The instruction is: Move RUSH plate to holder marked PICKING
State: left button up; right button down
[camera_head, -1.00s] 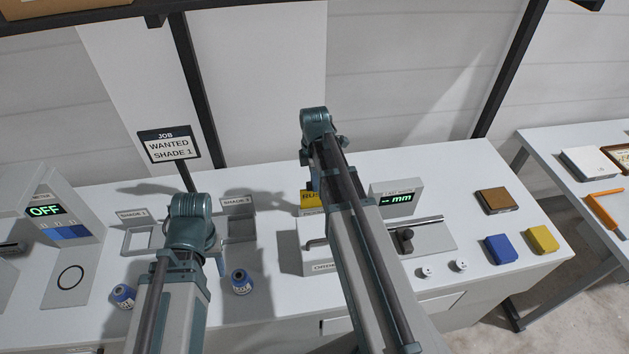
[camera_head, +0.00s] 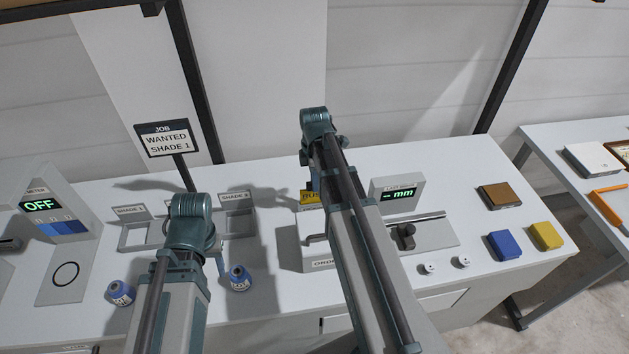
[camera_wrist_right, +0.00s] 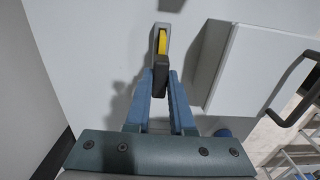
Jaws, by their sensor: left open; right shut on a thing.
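The yellow RUSH plate (camera_head: 309,197) shows at the back of the table, partly hidden by my right arm; only "RUS" is readable. In the right wrist view the plate (camera_wrist_right: 162,42) is seen edge-on, with a dark part at its near end and a grey piece around its far end. No PICKING marking is readable.
The ORDER box (camera_head: 318,245) with a handle stands beside my right arm. A WANTED SHADE 1 sign (camera_head: 168,139), a mm meter (camera_head: 397,193) and blue (camera_head: 503,246) and yellow blocks (camera_head: 546,236) stand around.

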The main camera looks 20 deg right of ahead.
jog(key=c, duration=0.7)
grip_release()
notch_tip(320, 180, up, 14)
jog(key=p, duration=1.4)
jog(key=shift+f, duration=0.1)
jog(key=shift+f, duration=0.1)
